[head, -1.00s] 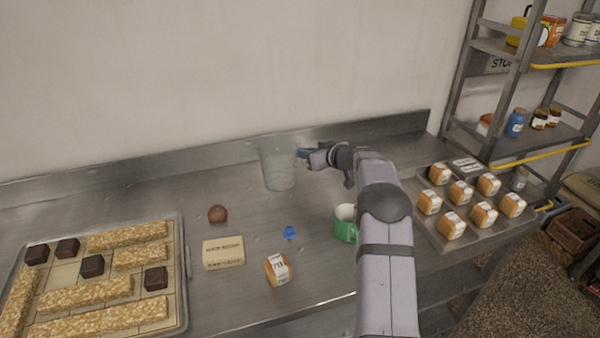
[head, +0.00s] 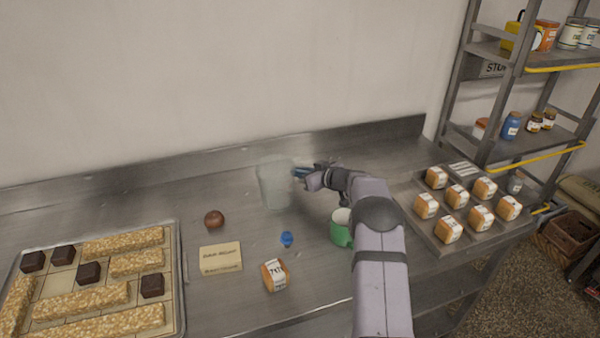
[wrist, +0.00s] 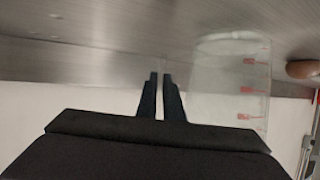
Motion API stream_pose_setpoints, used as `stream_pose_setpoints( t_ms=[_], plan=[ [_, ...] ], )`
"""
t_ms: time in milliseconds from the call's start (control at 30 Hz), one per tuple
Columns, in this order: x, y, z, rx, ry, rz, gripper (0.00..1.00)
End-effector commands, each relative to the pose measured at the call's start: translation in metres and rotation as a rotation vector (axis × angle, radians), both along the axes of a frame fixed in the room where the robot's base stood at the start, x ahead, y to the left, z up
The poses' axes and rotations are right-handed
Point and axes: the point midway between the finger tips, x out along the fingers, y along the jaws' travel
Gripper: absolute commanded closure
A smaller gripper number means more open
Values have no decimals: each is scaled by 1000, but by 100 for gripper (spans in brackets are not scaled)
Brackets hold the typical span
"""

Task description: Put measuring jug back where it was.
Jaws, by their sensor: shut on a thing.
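The measuring jug (head: 272,187) is clear and pale, and stands upright over the back middle of the steel counter (head: 330,285). I cannot tell whether its base touches the counter. My gripper (head: 299,173) is at the jug's right side, with its fingers shut on it near the handle side; the handle itself is hard to make out. In the wrist view the fingers (wrist: 162,95) are almost together, and the jug (wrist: 228,85) with red marks is just right of them.
A brown ball (head: 214,219), a cream block (head: 221,258), a small loaf (head: 275,275), a blue item (head: 287,239) and a green mug (head: 340,235) stand nearby. A tray of bars (head: 178,280) is left, a tray of loaves (head: 408,207) right. The back left counter is clear.

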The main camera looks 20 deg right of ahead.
Motion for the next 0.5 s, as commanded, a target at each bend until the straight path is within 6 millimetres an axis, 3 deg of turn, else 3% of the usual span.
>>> stream_pose_setpoints(
  t_ms=[167,200,267,500],
  plan=[
    [0,0,-1,2,-2,0,100],
    [0,0,-3,1,0,0,88],
    [0,0,-2,1,0,0,74],
    [0,0,-2,0,0,0,74]
  ],
)
